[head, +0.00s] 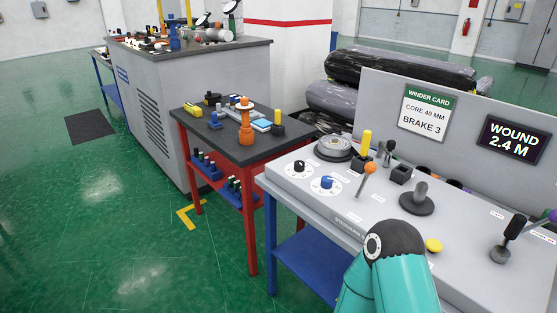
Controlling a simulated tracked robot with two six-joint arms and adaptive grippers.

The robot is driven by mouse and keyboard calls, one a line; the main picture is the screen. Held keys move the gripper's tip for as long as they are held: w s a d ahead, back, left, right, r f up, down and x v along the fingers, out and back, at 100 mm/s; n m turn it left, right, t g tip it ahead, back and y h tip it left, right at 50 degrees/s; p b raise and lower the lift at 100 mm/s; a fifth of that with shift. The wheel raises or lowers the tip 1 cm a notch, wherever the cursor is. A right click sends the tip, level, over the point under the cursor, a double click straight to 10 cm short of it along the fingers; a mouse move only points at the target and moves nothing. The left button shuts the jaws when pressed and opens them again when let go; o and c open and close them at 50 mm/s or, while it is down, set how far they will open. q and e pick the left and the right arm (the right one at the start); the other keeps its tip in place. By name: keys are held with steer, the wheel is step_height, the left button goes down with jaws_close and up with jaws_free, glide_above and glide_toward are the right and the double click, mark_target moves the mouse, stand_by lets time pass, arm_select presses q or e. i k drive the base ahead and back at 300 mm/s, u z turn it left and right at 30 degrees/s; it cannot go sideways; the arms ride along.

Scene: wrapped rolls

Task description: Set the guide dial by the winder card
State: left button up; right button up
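The winder card (427,113) stands on the grey back panel of the console and reads "CORE 40 MM" and "BRAKE 3". Two dials with white faces sit on the left part of the console top: one with a black knob (300,167), one with a blue knob (327,183). Their labels are too small to read, so I cannot tell which is the guide dial, nor their exact settings. A teal link of my arm (395,275) rises from the bottom in front of the console, apart from the dials. Neither gripper shows.
The console top (375,215) also carries an orange-knobbed lever (369,168), a grey knob on a dark disc (417,203), a yellow button (433,245) and black levers at right. A display (514,139) reads "WOUND 2.4 M". Wrapped rolls (400,68) lie behind; a red-legged table stands left.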

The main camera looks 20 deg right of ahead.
mark_target(326, 182)
steer(key=z, duration=0.15)
steer(key=i, duration=1.25)
steer(key=z, duration=0.55)
